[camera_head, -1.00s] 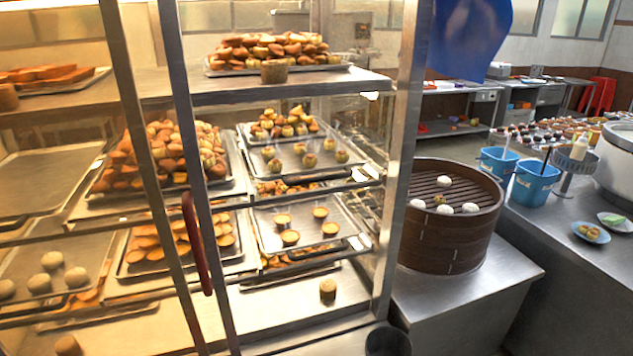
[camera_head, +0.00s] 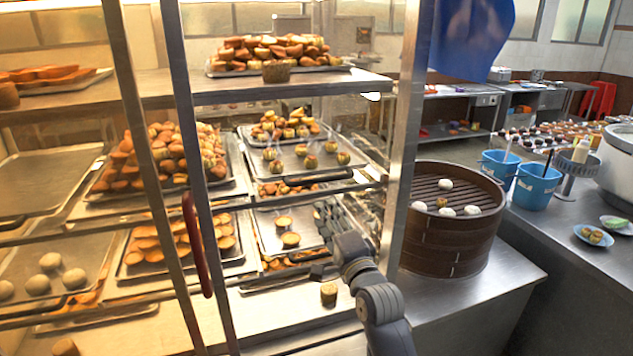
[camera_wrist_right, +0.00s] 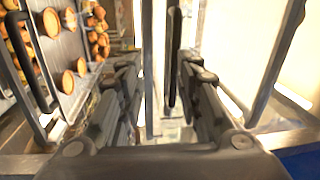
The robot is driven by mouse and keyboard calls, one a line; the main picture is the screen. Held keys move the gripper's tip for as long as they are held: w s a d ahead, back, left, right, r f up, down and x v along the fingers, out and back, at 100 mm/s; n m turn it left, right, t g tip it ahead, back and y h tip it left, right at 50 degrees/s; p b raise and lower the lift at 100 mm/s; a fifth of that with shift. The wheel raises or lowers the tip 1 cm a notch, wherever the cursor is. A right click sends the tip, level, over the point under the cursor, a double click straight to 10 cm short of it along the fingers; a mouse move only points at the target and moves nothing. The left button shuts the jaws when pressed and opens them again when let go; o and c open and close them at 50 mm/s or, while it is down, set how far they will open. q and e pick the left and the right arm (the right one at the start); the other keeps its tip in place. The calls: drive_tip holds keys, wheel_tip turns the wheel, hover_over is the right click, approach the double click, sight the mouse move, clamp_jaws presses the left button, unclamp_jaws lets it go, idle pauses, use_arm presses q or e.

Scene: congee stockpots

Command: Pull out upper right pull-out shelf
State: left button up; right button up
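The upper right pull-out shelf (camera_head: 298,191) is in the right bay of the glass-fronted cabinet. It bears a metal tray (camera_head: 283,165) with small round pastries. A lower tray (camera_head: 267,232) with egg tarts sits below it. My right gripper (camera_head: 323,243) is in front of the lower tray's right side, below the upper shelf's front edge, and hides part of that tray. In the right wrist view my right gripper (camera_wrist_right: 158,85) has its fingers apart. Vertical bars show between and beyond them; I cannot tell whether they touch. My left gripper is not in view.
A metal post (camera_head: 403,150) bounds the bay on the right. A red door handle (camera_head: 197,243) is on the left. A small round pastry (camera_head: 328,294) stands on the cabinet's bottom ledge. A bamboo steamer (camera_head: 450,235) with buns stands on the counter to the right.

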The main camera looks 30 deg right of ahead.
sight(317, 180)
drive_tip(key=shift+m+t+h, duration=0.3)
drive_tip(key=shift+m, duration=0.3)
drive_tip(key=x, duration=0.3)
drive_tip(key=r+p+x, duration=0.1)
drive_tip(key=x, duration=0.2)
drive_tip(key=d+r+p+x, duration=0.1)
drive_tip(key=x, duration=0.2)
drive_tip(key=shift+p+x, duration=0.35)
drive_tip(key=shift+x, duration=0.65)
clamp_jaws()
